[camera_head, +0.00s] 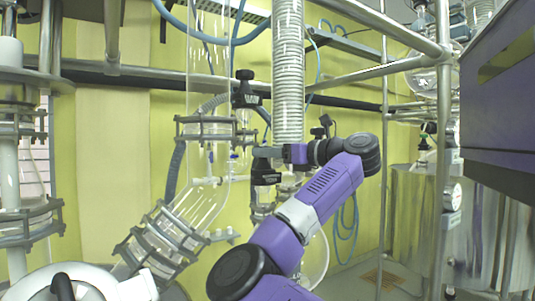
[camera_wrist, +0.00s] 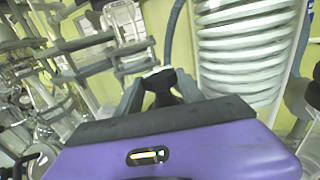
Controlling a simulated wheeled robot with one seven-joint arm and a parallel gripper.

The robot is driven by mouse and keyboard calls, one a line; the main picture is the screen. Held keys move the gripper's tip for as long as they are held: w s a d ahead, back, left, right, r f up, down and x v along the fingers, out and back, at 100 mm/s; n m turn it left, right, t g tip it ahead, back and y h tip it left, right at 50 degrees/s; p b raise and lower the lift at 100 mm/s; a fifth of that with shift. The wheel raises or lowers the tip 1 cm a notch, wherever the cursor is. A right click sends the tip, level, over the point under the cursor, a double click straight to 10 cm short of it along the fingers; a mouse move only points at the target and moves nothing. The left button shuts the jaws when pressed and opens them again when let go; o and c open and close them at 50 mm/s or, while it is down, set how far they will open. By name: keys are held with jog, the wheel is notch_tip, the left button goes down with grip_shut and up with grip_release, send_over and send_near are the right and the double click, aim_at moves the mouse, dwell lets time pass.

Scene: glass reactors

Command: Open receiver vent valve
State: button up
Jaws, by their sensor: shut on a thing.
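My gripper (camera_head: 266,153) reaches in from the right, just left of the coiled glass column, in the head view. In the wrist view my gripper (camera_wrist: 160,88) has its two grey fingers on either side of a black valve handle (camera_wrist: 162,82) with a pale top, shut on it. In the head view a black valve part (camera_head: 265,174) shows directly below the fingers, on the glassware above the round receiver flask (camera_head: 314,262). The fingers cover the handle's top there, so I cannot tell its turn angle.
The coiled column (camera_head: 289,70) stands close beside my gripper; it also shows in the wrist view (camera_wrist: 240,50). A second black-handled valve (camera_head: 245,90) is above left. A clamped glass tube (camera_head: 165,240) slants at lower left. Steel rails (camera_head: 385,120) frame the right.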

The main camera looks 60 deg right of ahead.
jog(key=shift+d+f+n+y+b, duration=0.2)
jog(key=shift+n+y+b, duration=0.45)
jog(key=shift+y, duration=0.25)
jog(key=shift+a+r+n+y+b, duration=0.1)
jog(key=shift+r+n+y+b, duration=0.2)
jog(key=shift+y, duration=0.4)
jog(key=shift+f, duration=0.1)
jog(key=o, duration=1.4)
jog(key=shift+c, duration=0.2)
jog(key=shift+h, duration=0.4)
